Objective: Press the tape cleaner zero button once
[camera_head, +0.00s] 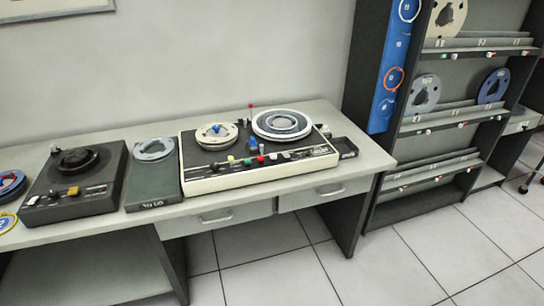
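A cream-edged tape machine (258,170) with a dark top stands on the desk and carries a tan reel (217,136) and a larger grey-blue reel (282,124). Several small coloured buttons, green, yellow, red and blue, sit along its front. To its left is a dark machine (75,202) with a black hub (77,161) and a yellow button (73,191). I cannot tell which of these is the tape cleaner, and no zero button label is readable. My gripper is not in view.
A dark case (152,188) with a grey reel (154,149) lies between the machines. A small black box (344,147) sits at the right. The desk (377,160) has drawers (325,192). A dark shelf rack (432,211) with reels stands right. The tiled floor (390,264) in front is clear.

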